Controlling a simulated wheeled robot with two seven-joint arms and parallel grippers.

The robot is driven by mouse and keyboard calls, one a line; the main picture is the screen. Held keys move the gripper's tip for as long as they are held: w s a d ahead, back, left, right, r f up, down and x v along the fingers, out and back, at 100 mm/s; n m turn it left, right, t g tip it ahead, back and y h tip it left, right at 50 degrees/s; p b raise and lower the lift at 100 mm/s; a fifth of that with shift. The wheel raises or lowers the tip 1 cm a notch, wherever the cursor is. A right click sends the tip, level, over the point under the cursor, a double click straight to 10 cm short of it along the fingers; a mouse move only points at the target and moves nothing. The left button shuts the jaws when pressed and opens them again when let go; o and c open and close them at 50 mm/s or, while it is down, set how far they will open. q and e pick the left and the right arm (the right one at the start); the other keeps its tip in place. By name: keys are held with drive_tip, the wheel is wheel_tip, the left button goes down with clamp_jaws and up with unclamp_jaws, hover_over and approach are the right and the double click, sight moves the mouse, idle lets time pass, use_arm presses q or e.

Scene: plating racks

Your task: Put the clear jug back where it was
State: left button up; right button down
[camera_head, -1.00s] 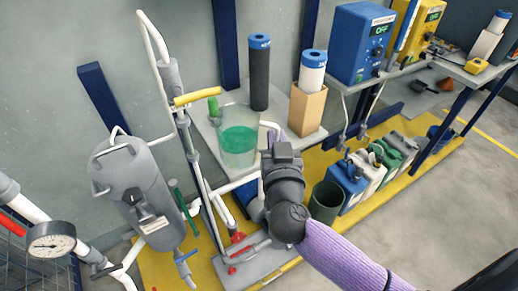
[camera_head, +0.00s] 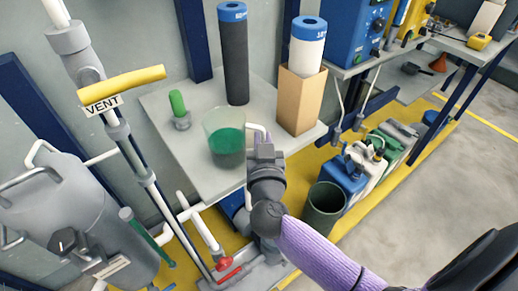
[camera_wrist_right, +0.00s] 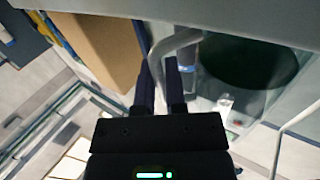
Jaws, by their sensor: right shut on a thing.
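The clear jug (camera_head: 211,127) holds green liquid and looks upright over the grey shelf (camera_head: 170,150), right of the green-topped fitting (camera_head: 180,108). Whether its base touches the shelf is hard to tell. My right gripper (camera_head: 262,143) is shut on the jug's handle, on the jug's right side. In the right wrist view, the two dark fingers (camera_wrist_right: 162,95) close on the pale curved handle (camera_wrist_right: 170,42), with the jug's dark green body (camera_wrist_right: 245,65) to the right. My left gripper is not in view.
A black cylinder filter (camera_head: 236,65) stands behind the jug. A white filter in a cardboard box (camera_head: 300,100) stands to its right. A yellow-handled vent pipe (camera_head: 121,85) rises at left. A dark green bin (camera_head: 323,208) and several jerrycans stand below right.

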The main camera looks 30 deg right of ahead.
drive_tip(key=shift+r, duration=0.15)
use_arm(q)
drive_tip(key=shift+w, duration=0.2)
use_arm(e)
drive_tip(key=c, duration=0.7)
unclamp_jaws()
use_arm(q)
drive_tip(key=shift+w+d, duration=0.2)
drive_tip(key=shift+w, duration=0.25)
use_arm(e)
drive_tip(key=shift+s+a+p, duration=0.1)
drive_tip(key=shift+s+p, duration=0.1)
drive_tip(key=shift+p, duration=0.2)
use_arm(q)
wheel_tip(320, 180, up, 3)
drive_tip(key=p, duration=0.2)
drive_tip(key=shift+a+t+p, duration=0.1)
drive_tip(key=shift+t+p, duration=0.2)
drive_tip(key=shift+p, duration=0.1)
use_arm(e)
drive_tip(key=v, duration=1.1)
drive_tip(key=shift+s, duration=0.25)
